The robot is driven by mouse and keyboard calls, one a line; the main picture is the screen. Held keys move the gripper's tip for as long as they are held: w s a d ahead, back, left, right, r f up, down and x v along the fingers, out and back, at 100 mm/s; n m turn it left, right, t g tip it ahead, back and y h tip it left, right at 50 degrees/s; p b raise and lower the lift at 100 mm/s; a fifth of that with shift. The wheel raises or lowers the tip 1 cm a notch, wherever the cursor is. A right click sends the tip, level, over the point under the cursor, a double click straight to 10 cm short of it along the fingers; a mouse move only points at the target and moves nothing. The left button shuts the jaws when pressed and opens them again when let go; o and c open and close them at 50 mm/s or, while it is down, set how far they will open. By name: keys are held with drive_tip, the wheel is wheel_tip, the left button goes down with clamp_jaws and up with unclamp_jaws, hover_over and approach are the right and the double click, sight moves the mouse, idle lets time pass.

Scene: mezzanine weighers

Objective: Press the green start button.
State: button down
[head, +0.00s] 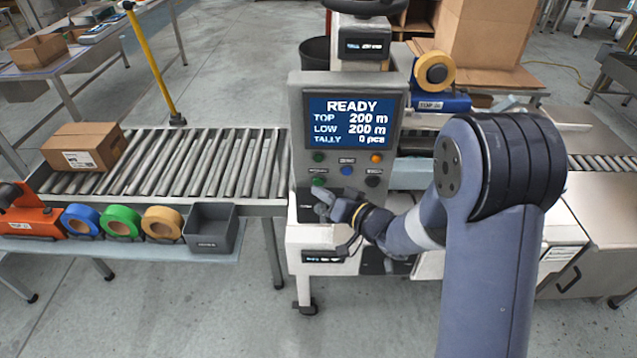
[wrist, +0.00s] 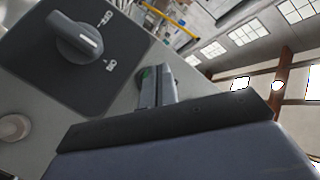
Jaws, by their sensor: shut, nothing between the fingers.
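The control panel (head: 297,120) shows a screen (head: 349,122) reading READY, TOP 200 m, LOW 200 m and TALLY 0 pcs. Two green buttons sit in its left column, an upper one (head: 318,157) and a lower one (head: 318,181). Their labels are too small to read, so I cannot tell which is start. My gripper (head: 323,204) is shut and empty, just below the lower green button. In the wrist view the shut fingers (wrist: 156,86) are close to the panel face. A small green patch shows beside them, partly hidden; contact cannot be judged.
A blue button (head: 347,171), an orange button (head: 376,158) and a dark button (head: 372,181) share the panel. A rotary knob (wrist: 78,36) is near the fingers. Left are a roller conveyor with a carton (head: 84,147), tape rolls (head: 121,222) and a grey bin (head: 211,228).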

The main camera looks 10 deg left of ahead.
drive_tip(key=shift+w, duration=0.2)
drive_tip(key=shift+w+a, duration=0.15)
drive_tip(key=shift+w, duration=0.3)
idle(0.6)
drive_tip(key=shift+s, duration=0.1)
drive_tip(key=shift+s+d, duration=0.2)
drive_tip(key=shift+s, duration=0.55)
drive_tip(key=s, duration=0.2)
drive_tip(key=s+d+b, duration=0.1)
drive_tip(key=s, duration=0.2)
idle(0.4)
drive_tip(key=shift+w, duration=0.15)
idle(0.3)
